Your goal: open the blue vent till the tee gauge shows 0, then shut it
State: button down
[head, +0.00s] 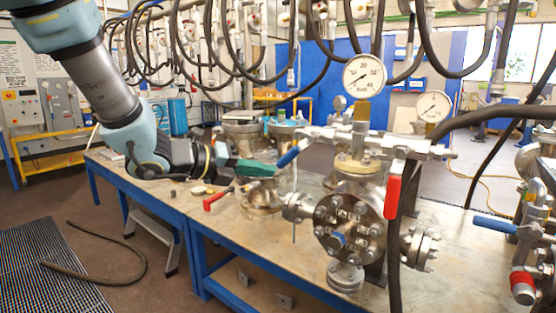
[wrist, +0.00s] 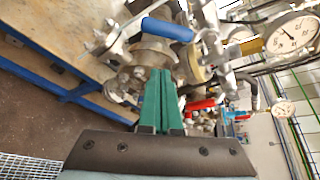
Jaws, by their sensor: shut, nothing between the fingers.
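My gripper (head: 272,169), with green fingers, is shut and empty. It lies just left of the blue vent lever (head: 288,158), with a small gap seeming to remain. In the wrist view the fingers (wrist: 161,76) point up at the vessel fittings, and the blue lever (wrist: 167,30) lies across beyond their tips. A large dial gauge (head: 364,76) stands on top of the flanged vessel (head: 350,225); it also shows in the wrist view (wrist: 292,35). A second dial (head: 434,106) stands to its right. Which dial is the tee gauge and their exact readings I cannot tell.
A red lever (head: 217,199) lies below my gripper, and a red handle (head: 393,197) hangs on the vessel's right. Another blue lever (head: 494,224) is at far right. Black hoses (head: 230,60) hang overhead. The bench (head: 215,225) is bare at front left.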

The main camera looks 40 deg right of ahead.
aim_at(295, 152)
jog(key=s+d+f+m+p, duration=0.1)
jog(key=d+f+m+p, duration=0.2)
jog(key=d, duration=0.6)
jog(key=w+r+p, duration=0.1)
jog(key=w+a+r+n+p, duration=0.1)
jog(key=shift+w+a+p, duration=0.15)
jog(key=shift+w+p, duration=0.15)
